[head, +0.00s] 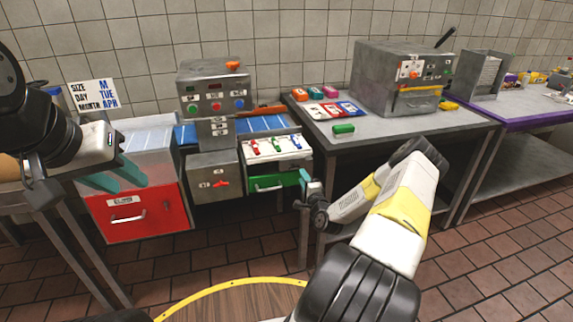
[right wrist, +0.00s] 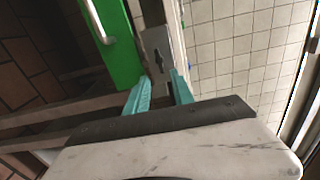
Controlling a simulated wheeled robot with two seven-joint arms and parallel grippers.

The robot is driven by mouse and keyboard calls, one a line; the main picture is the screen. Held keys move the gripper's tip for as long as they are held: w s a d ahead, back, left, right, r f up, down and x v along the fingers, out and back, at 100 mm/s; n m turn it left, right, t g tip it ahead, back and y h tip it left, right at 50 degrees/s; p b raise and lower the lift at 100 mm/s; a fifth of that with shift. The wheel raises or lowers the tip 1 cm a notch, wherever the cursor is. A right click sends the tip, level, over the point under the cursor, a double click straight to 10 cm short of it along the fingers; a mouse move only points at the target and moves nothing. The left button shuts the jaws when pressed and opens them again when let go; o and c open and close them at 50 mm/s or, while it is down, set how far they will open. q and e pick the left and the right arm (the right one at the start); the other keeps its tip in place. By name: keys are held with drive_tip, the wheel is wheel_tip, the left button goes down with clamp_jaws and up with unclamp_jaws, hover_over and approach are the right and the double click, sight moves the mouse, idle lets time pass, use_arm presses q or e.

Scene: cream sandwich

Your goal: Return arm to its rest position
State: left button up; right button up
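My left arm comes in from the left edge of the head view. Its gripper (head: 120,180), with teal fingers apart and nothing between them, is in front of the red drawer's cabinet. My right arm (head: 398,215), white and yellow, rises from the bottom and bends back left at the elbow. Its gripper (head: 308,188) is beside the right end of the green drawer. In the right wrist view the teal fingers (right wrist: 160,92) are apart and empty, close to the green drawer front (right wrist: 118,50). I cannot tell if they touch anything.
A red drawer (head: 135,215) and a green drawer (head: 272,182) face me. A machine with buttons (head: 213,105) stands between them. A metal table (head: 400,128) at right holds an oven-like machine (head: 402,78) and a green block (head: 343,128). A round wooden top (head: 235,303) is at the bottom.

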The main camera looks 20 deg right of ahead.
drive_tip(key=shift+s, duration=1)
drive_tip(key=s+a+r+n+g+y, duration=0.1)
drive_tip(key=a+r+n+g, duration=0.4)
drive_tip(key=r, duration=0.5)
drive_tip(key=a+r+n+g+y, duration=0.1)
drive_tip(key=a+r+n+g, duration=0.15)
drive_tip(key=r+n, duration=0.55)
drive_tip(key=s+a+r+n+g+h, duration=0.2)
drive_tip(key=s+a+r, duration=0.2)
drive_tip(key=s+r, duration=0.8)
drive_tip(key=s+a+r+n+g+y, duration=0.1)
drive_tip(key=s+a+r+n, duration=0.1)
drive_tip(key=s, duration=1)
drive_tip(key=s+a+r+n+g+y, duration=0.1)
drive_tip(key=s+a+r, duration=0.3)
drive_tip(key=s, duration=0.7)
drive_tip(key=shift+s+r+n, duration=0.4)
drive_tip(key=shift+r, duration=0.3)
